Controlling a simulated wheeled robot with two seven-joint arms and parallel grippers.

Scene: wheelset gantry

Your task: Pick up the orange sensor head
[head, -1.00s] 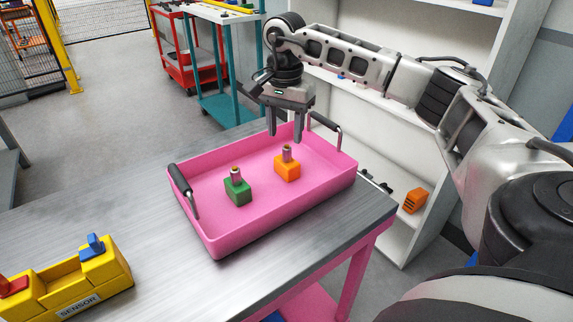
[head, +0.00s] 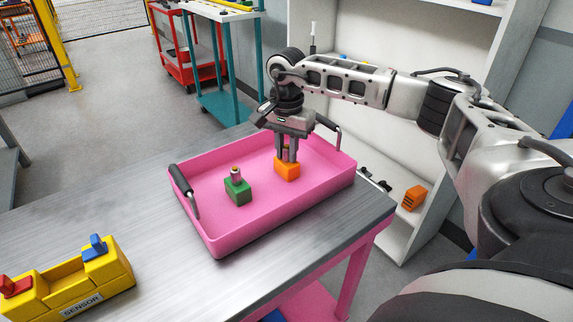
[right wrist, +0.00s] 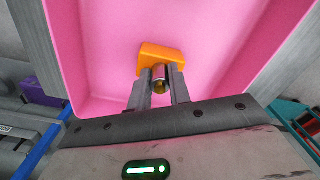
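The orange sensor head (head: 287,173) is a block with a short metal stem, standing in the pink tray (head: 228,241). My right gripper (head: 286,157) is directly above the block, fingers pointing down on both sides of the stem. In the right wrist view the fingers (right wrist: 160,82) are closed in against the stem, with the orange block (right wrist: 160,56) just beyond the fingertips. The block appears to still rest on the tray floor. My left gripper is not in view.
A green sensor head (head: 238,191) stands in the tray, left of the orange one. The tray has raised walls and a dark handle (head: 184,190) at each end. A yellow sensor holder (head: 75,280) sits at the table's lower left. A white shelf (head: 400,150) stands behind.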

